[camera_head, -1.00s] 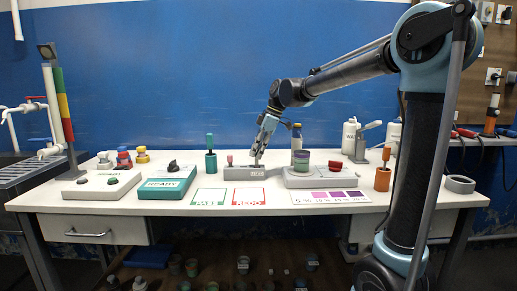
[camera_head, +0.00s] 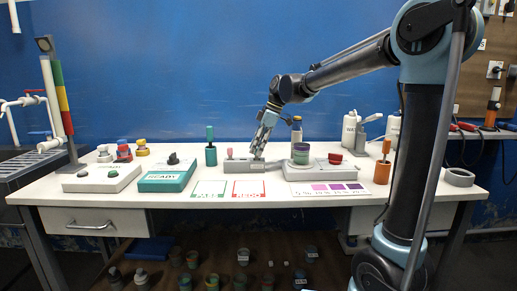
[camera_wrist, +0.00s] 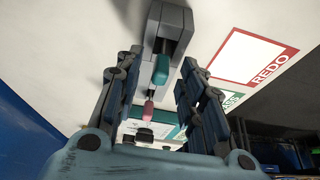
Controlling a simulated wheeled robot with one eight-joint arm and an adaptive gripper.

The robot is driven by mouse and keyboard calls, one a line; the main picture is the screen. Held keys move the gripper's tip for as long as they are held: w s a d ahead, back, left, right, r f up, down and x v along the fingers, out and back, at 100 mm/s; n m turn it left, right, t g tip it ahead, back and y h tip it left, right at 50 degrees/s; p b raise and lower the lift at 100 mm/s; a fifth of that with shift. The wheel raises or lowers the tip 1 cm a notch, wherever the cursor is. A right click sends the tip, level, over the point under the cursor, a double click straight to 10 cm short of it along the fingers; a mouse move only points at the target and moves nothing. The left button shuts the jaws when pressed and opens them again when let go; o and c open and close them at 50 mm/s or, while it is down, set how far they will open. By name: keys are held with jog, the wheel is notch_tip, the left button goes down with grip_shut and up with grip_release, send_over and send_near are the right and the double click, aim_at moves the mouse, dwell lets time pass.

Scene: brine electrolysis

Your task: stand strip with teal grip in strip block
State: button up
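The grey strip block (camera_head: 243,165) lies on the white bench, and it also shows in the wrist view (camera_wrist: 176,27). A strip with a teal grip (camera_wrist: 161,69) appears to stand in the block, with its dark lower part at the block's slot. A pink grip (camera_wrist: 148,107) stands farther along; it shows in the head view (camera_head: 229,154) at the block's left end. My gripper (camera_wrist: 161,57) is open, with a finger on each side of the teal grip and visible gaps. In the head view my gripper (camera_head: 259,153) is low over the block and hides the teal grip.
A dark green handled tool (camera_head: 210,146) stands left of the block. PASS (camera_head: 208,189) and REDO (camera_head: 249,190) cards lie in front.

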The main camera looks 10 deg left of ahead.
jog(key=v, duration=1.2)
dwell(0.3)
